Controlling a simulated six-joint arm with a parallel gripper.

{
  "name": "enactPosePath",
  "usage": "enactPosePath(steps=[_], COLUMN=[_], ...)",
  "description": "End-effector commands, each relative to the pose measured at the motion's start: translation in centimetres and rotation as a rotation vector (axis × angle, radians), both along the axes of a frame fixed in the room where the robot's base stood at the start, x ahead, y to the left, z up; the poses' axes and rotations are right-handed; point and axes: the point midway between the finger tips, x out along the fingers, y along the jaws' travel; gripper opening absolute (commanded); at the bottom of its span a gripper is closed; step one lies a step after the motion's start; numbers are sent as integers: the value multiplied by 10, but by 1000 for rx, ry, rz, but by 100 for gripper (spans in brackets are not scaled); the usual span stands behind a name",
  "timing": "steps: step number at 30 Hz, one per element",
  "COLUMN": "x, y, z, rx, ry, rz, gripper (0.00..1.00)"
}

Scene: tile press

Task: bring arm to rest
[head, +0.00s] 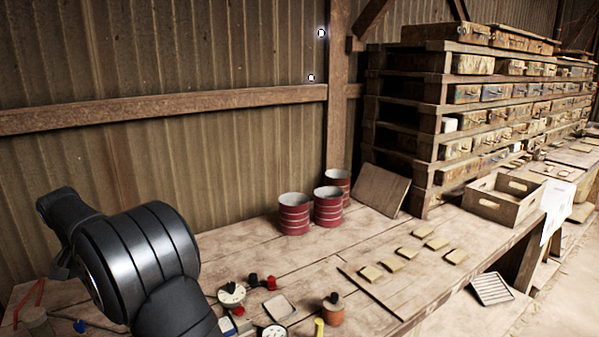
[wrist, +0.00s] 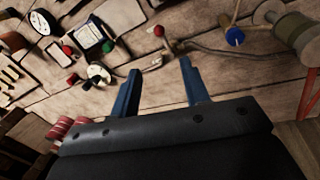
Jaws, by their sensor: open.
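My arm shows in the head view as a dark, thick, ribbed link at the lower left, over the near left part of the wooden bench (head: 240,245). My gripper (wrist: 158,82) shows in the wrist view with two blue fingers spread apart and nothing between them. It is above the bench, with planks and a dark cable behind the fingers. The fingers do not show clearly in the head view.
Red-striped cans (head: 294,214) stand by the wall. Several small tiles (head: 408,252) lie on a board at the right. Dials (head: 231,294), an orange-brown jar (head: 334,309) and a wooden crate (head: 488,205) also stand on the bench. A spool (wrist: 296,32) is right of my fingers.

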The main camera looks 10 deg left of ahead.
Motion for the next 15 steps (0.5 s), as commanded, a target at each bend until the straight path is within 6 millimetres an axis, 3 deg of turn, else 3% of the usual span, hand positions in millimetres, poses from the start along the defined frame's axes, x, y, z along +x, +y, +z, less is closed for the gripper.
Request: enactPosePath(steps=[3, 6, 15], x=[-2, 0, 7], y=[4, -2, -11], z=[23, -5, -64], rx=[3, -4, -4], ry=[-1, 2, 2], rz=[1, -1, -1], gripper=[42, 42, 42])
